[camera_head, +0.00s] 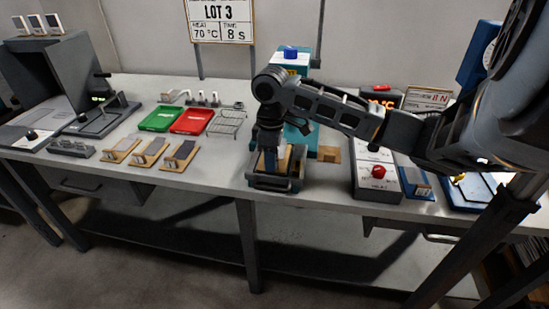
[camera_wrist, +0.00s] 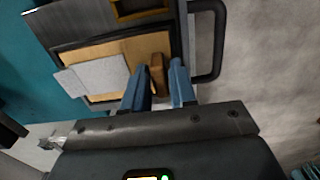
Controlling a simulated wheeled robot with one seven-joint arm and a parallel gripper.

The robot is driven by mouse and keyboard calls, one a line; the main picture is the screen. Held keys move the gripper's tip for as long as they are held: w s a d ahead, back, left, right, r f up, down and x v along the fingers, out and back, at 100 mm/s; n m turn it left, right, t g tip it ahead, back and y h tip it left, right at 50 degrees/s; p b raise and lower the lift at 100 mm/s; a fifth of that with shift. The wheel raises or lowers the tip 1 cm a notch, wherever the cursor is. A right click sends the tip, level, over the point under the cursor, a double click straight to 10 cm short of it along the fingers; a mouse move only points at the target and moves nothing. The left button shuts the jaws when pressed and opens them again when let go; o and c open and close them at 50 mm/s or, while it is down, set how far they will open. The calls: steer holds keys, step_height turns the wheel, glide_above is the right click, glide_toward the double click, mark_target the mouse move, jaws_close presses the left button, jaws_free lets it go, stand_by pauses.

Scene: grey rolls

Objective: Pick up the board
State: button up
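The board (camera_wrist: 110,60) is a flat tan wooden piece with a grey patch on top and a brown block (camera_wrist: 157,72) at one end. In the wrist view it lies in a dark-framed holder (camera_wrist: 183,35). In the head view the holder (camera_head: 274,184) stands at the table's front edge, and my gripper (camera_head: 270,162) points down over it, hiding most of the board. In the wrist view my gripper (camera_wrist: 160,68) has its two blue fingers apart, one on each side of the brown block. A narrow gap seems to show beside the block.
A teal machine (camera_head: 298,112) stands right behind the holder. A grey box with a red knob (camera_head: 378,172) is to the right. Several similar boards (camera_head: 150,151), a green tray (camera_head: 160,118) and a red tray (camera_head: 192,121) lie to the left. Bare tabletop (camera_head: 222,160) lies left of the holder.

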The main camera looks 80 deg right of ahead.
jaws_close()
steer(key=shift+r, duration=0.1)
